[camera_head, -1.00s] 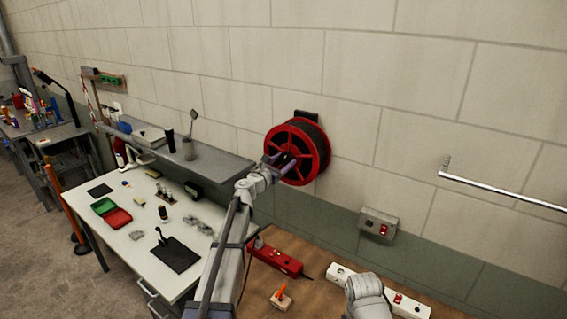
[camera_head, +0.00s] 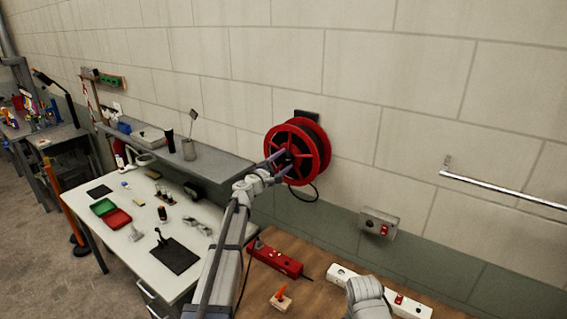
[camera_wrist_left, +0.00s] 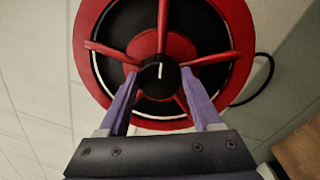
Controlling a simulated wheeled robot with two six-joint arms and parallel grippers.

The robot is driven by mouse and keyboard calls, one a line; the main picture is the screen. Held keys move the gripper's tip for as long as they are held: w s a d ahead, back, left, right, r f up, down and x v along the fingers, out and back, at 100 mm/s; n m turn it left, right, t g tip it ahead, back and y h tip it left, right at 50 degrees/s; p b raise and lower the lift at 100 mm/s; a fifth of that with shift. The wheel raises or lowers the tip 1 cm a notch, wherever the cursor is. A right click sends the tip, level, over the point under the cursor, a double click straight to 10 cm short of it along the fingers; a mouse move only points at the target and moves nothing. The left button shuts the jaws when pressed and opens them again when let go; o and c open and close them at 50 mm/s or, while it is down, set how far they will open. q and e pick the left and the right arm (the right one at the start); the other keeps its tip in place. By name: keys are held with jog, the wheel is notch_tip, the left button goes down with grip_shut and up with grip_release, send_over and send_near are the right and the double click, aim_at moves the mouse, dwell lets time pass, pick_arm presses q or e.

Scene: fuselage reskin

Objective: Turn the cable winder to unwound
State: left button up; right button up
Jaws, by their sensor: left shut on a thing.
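The cable winder (camera_head: 297,133) is a red spoked reel with a dark core, mounted on the block wall. It fills the top of the left wrist view (camera_wrist_left: 222,70), where its black hub knob (camera_wrist_left: 158,76) carries a white line mark. A black cable (camera_head: 304,196) hangs in a loop below the reel. My left gripper (camera_head: 284,158) is at the front of the reel. In the left wrist view its purple fingers (camera_wrist_left: 158,82) are shut on the hub knob, one on each side. My right gripper is not visible; only a piece of that arm shows at the bottom.
A grey wall shelf (camera_head: 215,165) is left of the reel, above a white table (camera_head: 130,245). A wooden bench (camera_head: 325,283) with a red power strip (camera_head: 275,259) and a white one lies below. A switch box (camera_head: 379,224) and metal rail (camera_head: 505,190) are on the wall to the right.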

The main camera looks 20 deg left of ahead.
pick_arm(q)
jog(key=m, duration=0.4)
jog(key=shift+m, duration=0.4)
jog(key=m+h, duration=0.1)
jog(key=m, duration=0.4)
jog(key=shift+m, duration=0.4)
jog(key=m, duration=0.4)
jog(key=shift+m+g, duration=0.3)
jog(key=shift+m, duration=0.1)
jog(key=m+p, duration=0.1)
jog(key=m, duration=0.3)
jog(key=shift+a+m+g, duration=0.1)
jog(key=shift+m+g, duration=0.2)
jog(key=shift+m, duration=0.1)
jog(key=m, duration=0.4)
jog(key=shift+p, duration=0.3)
jog(key=m, duration=0.5)
jog(key=shift+m+p, duration=0.3)
jog(key=m, duration=0.4)
jog(key=m+y, duration=0.1)
jog(key=m, duration=0.4)
jog(key=shift+s+p, duration=0.1)
jog(key=shift+p, duration=0.2)
